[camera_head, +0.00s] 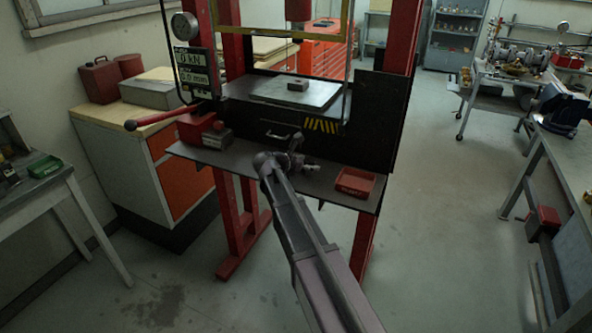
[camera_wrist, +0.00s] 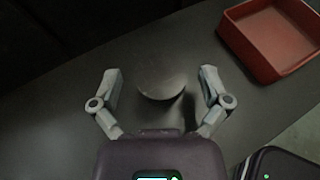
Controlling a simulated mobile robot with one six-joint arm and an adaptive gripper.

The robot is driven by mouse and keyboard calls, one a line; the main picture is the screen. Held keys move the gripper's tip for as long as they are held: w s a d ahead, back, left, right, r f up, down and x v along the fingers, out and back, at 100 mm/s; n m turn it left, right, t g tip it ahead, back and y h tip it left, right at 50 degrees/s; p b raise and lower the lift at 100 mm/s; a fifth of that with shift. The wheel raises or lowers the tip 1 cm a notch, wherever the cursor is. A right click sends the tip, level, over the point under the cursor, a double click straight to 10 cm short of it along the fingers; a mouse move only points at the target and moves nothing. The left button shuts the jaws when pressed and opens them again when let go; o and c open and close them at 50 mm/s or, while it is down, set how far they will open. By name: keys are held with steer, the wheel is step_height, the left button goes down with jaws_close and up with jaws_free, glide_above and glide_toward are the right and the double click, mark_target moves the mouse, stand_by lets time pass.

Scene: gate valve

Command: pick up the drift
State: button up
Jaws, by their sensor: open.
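A dark grey, round-topped piece (camera_wrist: 162,78), which looks like the drift, stands on the dark shelf in the wrist view. My gripper (camera_wrist: 160,74) is open, with one finger to the left of the piece and one to the right. Clear gaps show on both sides, so neither finger touches it. In the camera_head view my gripper (camera_head: 304,155) is over the middle of the press's front shelf. I cannot make out the drift there; my arm and gripper seem to hide it.
A red tray (camera_head: 355,182) lies on the shelf to the right; it also shows in the wrist view (camera_wrist: 268,40). The red press frame (camera_head: 403,38) and a dark panel (camera_head: 378,115) rise behind. A red lever (camera_head: 160,117) sticks out at the left.

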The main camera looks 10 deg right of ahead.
stand_by(0.5)
jaws_close()
